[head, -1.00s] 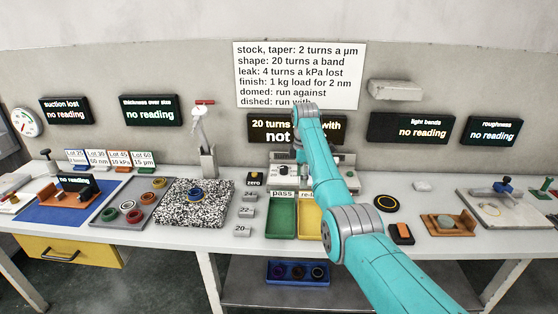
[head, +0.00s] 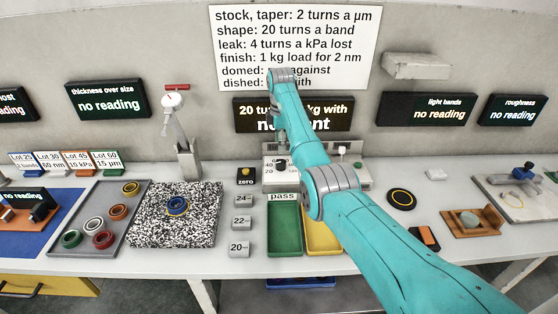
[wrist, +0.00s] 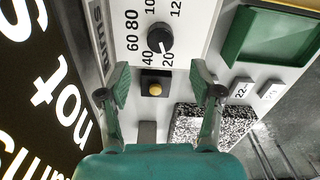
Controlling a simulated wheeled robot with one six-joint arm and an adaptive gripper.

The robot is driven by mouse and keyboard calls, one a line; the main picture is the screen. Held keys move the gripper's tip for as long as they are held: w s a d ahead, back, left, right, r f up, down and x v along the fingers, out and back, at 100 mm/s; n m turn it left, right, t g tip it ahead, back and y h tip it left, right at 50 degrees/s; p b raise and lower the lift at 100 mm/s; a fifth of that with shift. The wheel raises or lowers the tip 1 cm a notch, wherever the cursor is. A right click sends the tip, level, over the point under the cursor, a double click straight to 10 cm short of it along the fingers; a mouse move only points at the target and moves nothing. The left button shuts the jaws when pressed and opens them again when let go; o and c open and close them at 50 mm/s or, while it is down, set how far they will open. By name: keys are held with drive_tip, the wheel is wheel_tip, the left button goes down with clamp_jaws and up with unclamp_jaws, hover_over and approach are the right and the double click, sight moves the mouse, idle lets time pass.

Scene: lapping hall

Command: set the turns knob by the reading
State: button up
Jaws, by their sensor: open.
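The turns knob (wrist: 160,38) is black and round, on a white panel marked 20, 40, 60, 80 and higher numbers. Its white pointer mark faces the 40 and 20 end, seemingly nearer 20. In the head view the knob (head: 281,165) shows beside my arm. My gripper (wrist: 172,75) is open and empty, fingers apart, with the knob beyond the fingertips, not touched. The lit display (head: 252,115) behind reads "20 tu… kg with" and "no…ent"; my arm hides its middle. The wall sign (head: 292,45) lists turn rules, its lower lines partly covered.
A black zero box with yellow button (head: 246,176) stands left of the panel. Green pass tray (head: 285,228) and yellow tray (head: 318,240) lie in front. Weights (head: 241,222) and a speckled plate (head: 150,230) are left. Several other displays (head: 108,101) say "no reading".

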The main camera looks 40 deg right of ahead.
sight(280, 162)
wheel_tip(280, 162, down, 9)
drive_tip(key=shift+r, duration=0.1)
idle(0.3)
drive_tip(key=c, duration=1.1)
drive_tip(key=shift+c, duration=0.2)
